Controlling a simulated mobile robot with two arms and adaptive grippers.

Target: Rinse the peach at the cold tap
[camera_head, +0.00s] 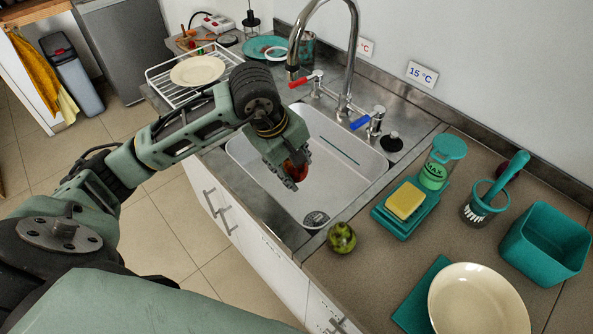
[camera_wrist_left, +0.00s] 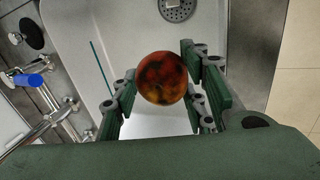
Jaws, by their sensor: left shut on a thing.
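My left gripper (camera_head: 289,170) is shut on the peach (camera_head: 297,169) and holds it above the sink basin (camera_head: 330,190). In the left wrist view the red-orange, dark-mottled peach (camera_wrist_left: 162,78) sits between the two finger pads of the gripper (camera_wrist_left: 163,88). The cold tap's blue lever (camera_head: 360,122) is right of the spout, below a 15 °C label (camera_head: 420,73); it also shows in the left wrist view (camera_wrist_left: 28,80). The curved spout (camera_head: 294,68) ends behind the gripper; no water stream is visible. My right gripper is not in view.
A red-lever tap (camera_head: 300,82) is left of the spout. A green mottled fruit (camera_head: 342,238) lies by the sink's front right corner. Right of it are a sponge (camera_head: 405,200), soap dispenser (camera_head: 442,162), brush (camera_head: 505,178), teal bin (camera_head: 545,243) and plate (camera_head: 478,302). A dish rack (camera_head: 160,78) stands left.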

